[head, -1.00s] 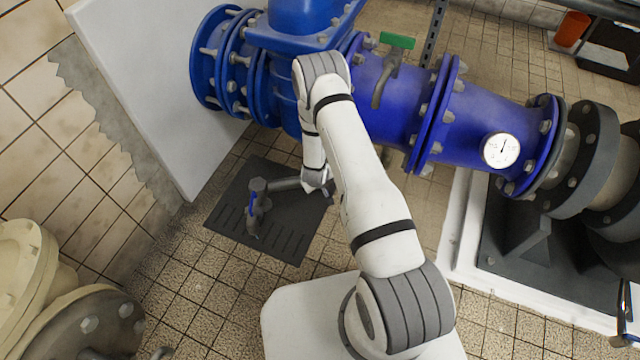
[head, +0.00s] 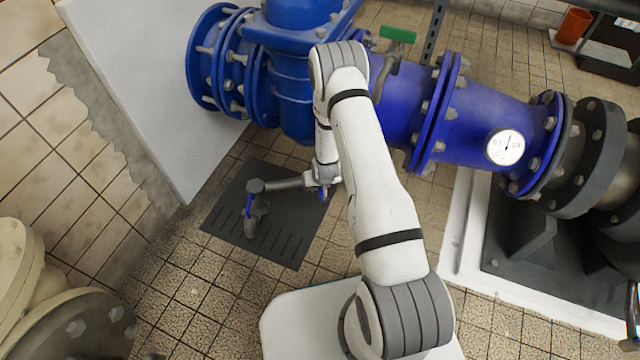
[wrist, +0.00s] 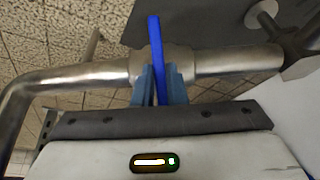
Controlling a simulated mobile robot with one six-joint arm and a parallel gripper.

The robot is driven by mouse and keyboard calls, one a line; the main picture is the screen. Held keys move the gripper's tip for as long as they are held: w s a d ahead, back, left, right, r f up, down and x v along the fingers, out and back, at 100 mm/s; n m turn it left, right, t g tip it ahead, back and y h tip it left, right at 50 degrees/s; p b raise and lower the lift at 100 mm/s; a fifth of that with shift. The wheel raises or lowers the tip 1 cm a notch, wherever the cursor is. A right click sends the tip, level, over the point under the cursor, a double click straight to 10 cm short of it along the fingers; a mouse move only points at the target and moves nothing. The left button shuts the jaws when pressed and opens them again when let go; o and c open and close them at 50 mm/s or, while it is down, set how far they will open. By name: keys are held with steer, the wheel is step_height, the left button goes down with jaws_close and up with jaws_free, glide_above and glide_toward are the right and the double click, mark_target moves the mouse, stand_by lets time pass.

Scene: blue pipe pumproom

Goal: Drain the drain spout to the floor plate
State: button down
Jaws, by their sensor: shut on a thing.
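The drain spout (head: 250,228) hangs downward at the left end of a grey pipe (head: 285,184), above the dark slotted floor plate (head: 282,246). A small blue handle (head: 249,206) shows beside the spout. In the wrist view, my gripper (wrist: 159,98) is shut on a blue lever (wrist: 157,45) at a valve body on the metal pipe (wrist: 232,62). The lever stands roughly upright in that picture, between the two fingers. In the head view, my gripper (head: 324,184) is at the pipe's right end, and my arm partly hides it. No water is visible at the spout.
Large blue pipework (head: 400,105) with a green-handled valve (head: 397,35) and a white gauge (head: 505,147) runs behind my arm. A pale panel (head: 145,95) stands at left. A flanged fitting (head: 75,320) fills the lower left. Tiled floor is open around the plate.

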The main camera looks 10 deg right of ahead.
steer(key=c, duration=1.5)
jaws_free()
steer(key=shift+p+v, duration=1.5)
steer(key=shift+v, duration=2.4)
